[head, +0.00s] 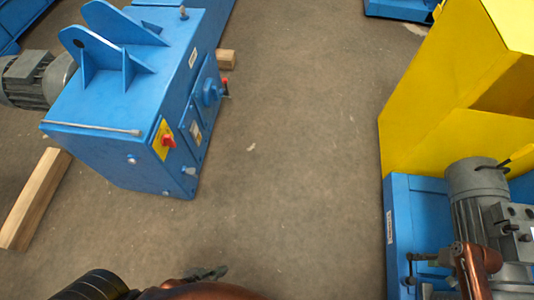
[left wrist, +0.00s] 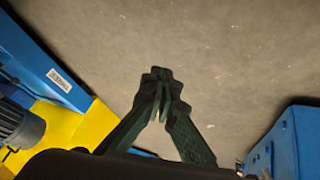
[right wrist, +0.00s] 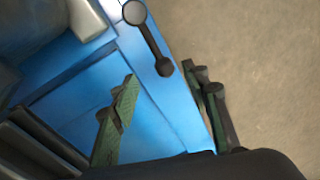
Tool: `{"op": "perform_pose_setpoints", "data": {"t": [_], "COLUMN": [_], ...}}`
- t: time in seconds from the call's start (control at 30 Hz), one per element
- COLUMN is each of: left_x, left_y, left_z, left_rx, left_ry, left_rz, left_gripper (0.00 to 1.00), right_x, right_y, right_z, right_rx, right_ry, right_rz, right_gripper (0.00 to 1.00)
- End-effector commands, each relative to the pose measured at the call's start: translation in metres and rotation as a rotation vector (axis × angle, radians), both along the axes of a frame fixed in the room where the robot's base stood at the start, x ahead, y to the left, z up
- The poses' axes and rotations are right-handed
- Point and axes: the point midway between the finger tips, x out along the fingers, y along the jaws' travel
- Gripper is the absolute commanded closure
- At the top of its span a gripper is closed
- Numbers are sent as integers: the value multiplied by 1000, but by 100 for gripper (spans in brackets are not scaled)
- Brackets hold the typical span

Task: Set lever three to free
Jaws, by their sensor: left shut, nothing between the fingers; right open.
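A dark lever (right wrist: 149,40) with a round knob at each end shows in the right wrist view, over a blue machine surface. My right gripper (right wrist: 165,82) is open, with its fingers spread on either side below the lever's lower end and nothing between them. In the head view the brown right arm reaches over the blue machine (head: 401,215) at lower right. My left gripper (head: 208,272) is shut and empty over the floor; its closed fingers also show in the left wrist view (left wrist: 160,78). I see no number on the lever.
A blue gearbox (head: 110,160) with a red switch (head: 168,142) and a red-tipped lever (head: 225,84) stands at left on wooden beams (head: 35,197). A yellow guard (head: 440,90) and grey motor (head: 476,182) are at right. The floor between is clear.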

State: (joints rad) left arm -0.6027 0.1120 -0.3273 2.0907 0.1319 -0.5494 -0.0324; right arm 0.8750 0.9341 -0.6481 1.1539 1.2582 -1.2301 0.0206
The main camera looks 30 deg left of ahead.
Motion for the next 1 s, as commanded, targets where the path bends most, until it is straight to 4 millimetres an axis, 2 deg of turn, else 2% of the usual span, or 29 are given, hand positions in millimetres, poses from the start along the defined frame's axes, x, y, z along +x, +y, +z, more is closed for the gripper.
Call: {"op": "perform_pose_setpoints", "data": {"t": [0.03, 0.4, 0.57, 1.0], "left_x": [-2, 7, 7, 0], "left_y": [-1, -5, -4, 6], "left_z": [-9, 1, -2, -42], "left_rx": [-6, -21, -18, 2], "left_ry": [8, -9, -13, -158], "left_rz": [2, 6, 5, -12], "left_gripper": [100, 100, 100, 100], "right_x": [3, 10, 10, 7], "right_y": [0, 4, 5, 16], "right_z": [-13, -3, -6, -63], "right_rx": [3, 21, 21, 20], "right_ry": [20, 47, 47, 53], "right_rz": [8, 23, 23, 25], "right_gripper": [57, 57, 57, 57]}}
